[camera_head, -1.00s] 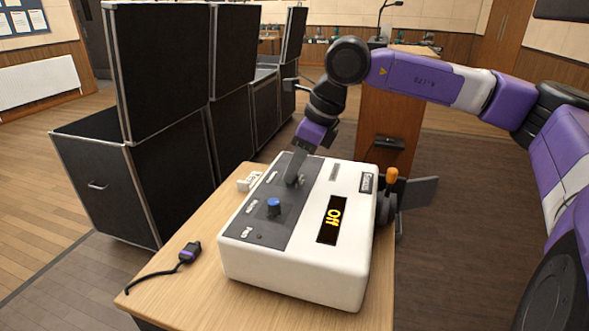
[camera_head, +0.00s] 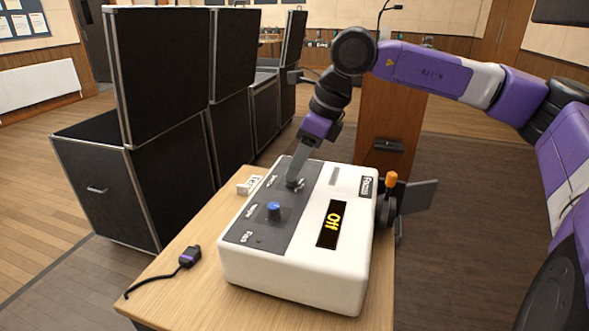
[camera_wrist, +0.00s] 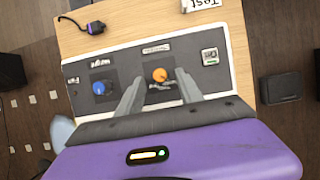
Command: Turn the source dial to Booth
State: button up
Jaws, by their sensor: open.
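A white control box (camera_head: 300,277) with a dark grey panel (camera_head: 250,229) stands on a wooden table. Its display (camera_head: 333,224) reads "Off". A blue knob (camera_head: 274,210) sits on the panel; it also shows in the wrist view (camera_wrist: 99,88). An orange knob (camera_wrist: 160,74) is on the same panel, hidden by my gripper in the head view. The small labels are too blurred to tell which knob is the source dial. My gripper (camera_head: 296,184) is open over the panel; in the wrist view its fingers (camera_wrist: 160,82) stand either side of the orange knob, with gaps visible.
An orange-tipped lever (camera_head: 391,180) stands at the box's right side. A white "Test" card (camera_head: 249,185) is behind the box at left. A small purple-and-black device with a cable (camera_head: 189,256) lies on the table (camera_head: 180,295). Black cases (camera_head: 105,190) stand at left.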

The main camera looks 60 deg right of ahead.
aim_at(307, 187)
jog(key=v, duration=0.5)
jog(key=shift+r, duration=0.2)
jog(key=shift+s, duration=0.1)
